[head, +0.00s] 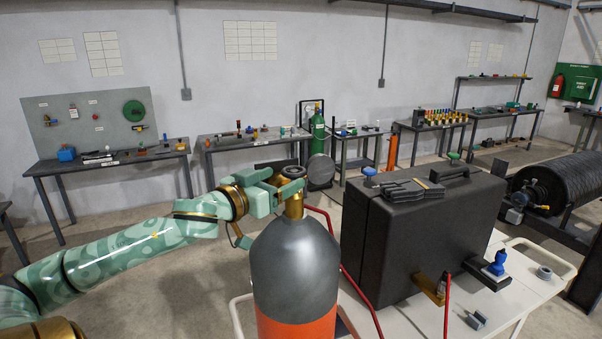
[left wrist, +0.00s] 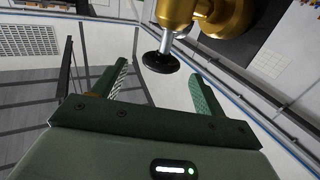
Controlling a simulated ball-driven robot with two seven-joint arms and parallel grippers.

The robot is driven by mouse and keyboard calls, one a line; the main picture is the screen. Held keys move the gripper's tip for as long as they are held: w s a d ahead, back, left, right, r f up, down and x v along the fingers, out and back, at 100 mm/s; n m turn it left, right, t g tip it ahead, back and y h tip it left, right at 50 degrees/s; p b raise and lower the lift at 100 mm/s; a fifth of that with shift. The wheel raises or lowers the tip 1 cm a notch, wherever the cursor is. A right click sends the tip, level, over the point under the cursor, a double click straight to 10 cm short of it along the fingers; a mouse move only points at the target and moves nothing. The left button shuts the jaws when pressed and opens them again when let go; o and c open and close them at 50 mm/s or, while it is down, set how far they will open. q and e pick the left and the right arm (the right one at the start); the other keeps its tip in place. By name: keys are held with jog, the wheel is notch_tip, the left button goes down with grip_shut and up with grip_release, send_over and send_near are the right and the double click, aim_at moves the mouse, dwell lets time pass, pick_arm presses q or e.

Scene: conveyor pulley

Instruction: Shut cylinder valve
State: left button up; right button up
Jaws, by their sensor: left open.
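The gas cylinder (head: 295,262) stands upright in the front middle of the head view, with a dark grey shoulder and an orange-red body. Its brass valve (head: 294,208) is on top, partly covered by my left gripper (head: 284,184). The left gripper reaches in from the left at valve height. In the left wrist view, the brass valve body (left wrist: 222,15) is at the top, with a black round handwheel (left wrist: 160,63) on a silver stem. The handwheel appears between the two spread green fingers, with a gap on both sides. My right gripper is out of view.
A large black case (head: 420,240) stands on the white table (head: 520,300) right of the cylinder. Red tubing (head: 352,278) runs between cylinder and case. Workbenches line the back wall; floor left of the cylinder is open.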

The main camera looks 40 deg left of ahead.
aim_at(299, 166)
pick_arm(q)
jog(key=w, duration=0.3)
jog(key=w+p, duration=0.1)
jog(key=w, duration=0.2)
jog(key=shift+w+a+r, duration=0.15)
jog(key=shift+a, duration=0.05)
jog(key=shift+w, duration=0.6)
jog(key=c, duration=1)
